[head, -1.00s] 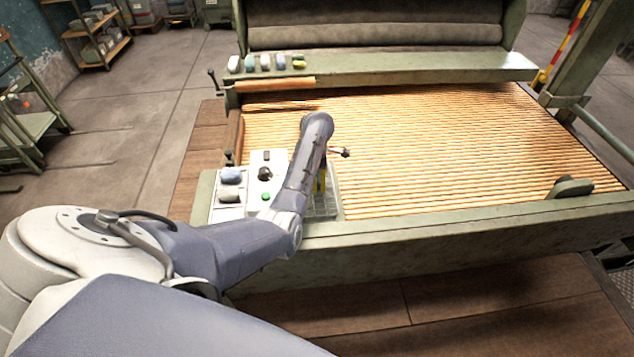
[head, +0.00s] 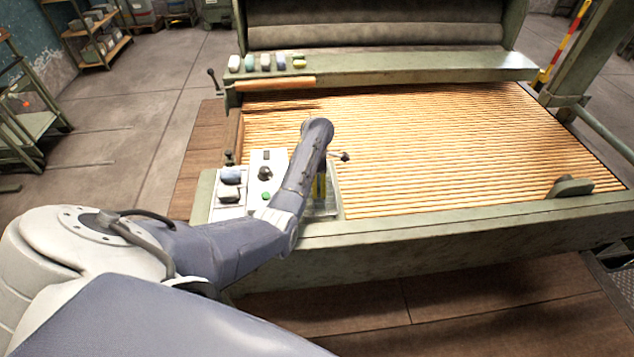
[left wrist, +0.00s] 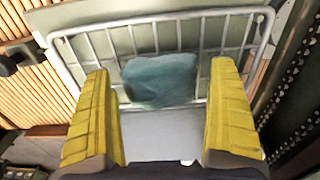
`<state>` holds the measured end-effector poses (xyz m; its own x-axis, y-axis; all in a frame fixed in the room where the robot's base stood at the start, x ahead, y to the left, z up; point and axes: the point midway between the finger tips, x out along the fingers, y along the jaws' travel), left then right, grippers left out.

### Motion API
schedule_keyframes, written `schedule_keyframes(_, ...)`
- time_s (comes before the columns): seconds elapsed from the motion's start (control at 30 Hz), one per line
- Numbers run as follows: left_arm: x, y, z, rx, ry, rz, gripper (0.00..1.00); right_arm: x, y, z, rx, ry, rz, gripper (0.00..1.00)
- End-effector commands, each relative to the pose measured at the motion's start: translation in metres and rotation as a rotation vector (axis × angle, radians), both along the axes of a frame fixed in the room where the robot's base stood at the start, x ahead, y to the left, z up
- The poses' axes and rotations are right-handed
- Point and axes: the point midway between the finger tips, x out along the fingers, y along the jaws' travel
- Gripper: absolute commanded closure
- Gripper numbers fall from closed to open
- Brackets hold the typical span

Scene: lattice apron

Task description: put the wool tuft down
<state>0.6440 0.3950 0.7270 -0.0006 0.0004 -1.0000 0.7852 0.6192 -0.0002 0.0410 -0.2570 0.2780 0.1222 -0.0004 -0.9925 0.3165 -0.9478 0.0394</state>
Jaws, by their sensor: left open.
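The wool tuft (left wrist: 160,82) is a soft teal clump. In the left wrist view it lies at the wire tray (left wrist: 262,22), in front of the tray's far bars. My left gripper (left wrist: 161,70) is open, with one yellow finger on each side of the tuft and a visible gap to both. The tuft is hidden there. My right gripper is in neither view.
A control panel with a green button (head: 266,196) and a black knob (head: 265,173) stands just left of my gripper. The slatted apron (head: 430,150) spreads right. Several tufts line the back ledge (head: 400,68).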

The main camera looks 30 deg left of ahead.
Motion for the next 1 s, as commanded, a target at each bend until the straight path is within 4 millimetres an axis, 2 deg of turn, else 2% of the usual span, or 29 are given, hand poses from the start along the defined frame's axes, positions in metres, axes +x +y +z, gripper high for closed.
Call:
schedule_keyframes(0.17, 0.0, 0.0, 0.003, 0.0, -0.001, 0.0, 0.08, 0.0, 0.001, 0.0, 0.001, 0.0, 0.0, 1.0)
schedule_keyframes(0.27, 0.002, -0.001, 0.012, -0.003, -0.005, 0.001, 0.08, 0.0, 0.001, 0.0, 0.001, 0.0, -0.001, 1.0)
schedule_keyframes(0.73, 0.002, -0.002, 0.089, -0.003, -0.006, 0.001, 0.08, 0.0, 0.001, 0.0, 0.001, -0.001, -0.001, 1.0)
schedule_keyframes(1.0, 0.001, -0.001, 0.116, -0.002, -0.003, -0.001, 0.08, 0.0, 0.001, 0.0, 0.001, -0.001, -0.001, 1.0)
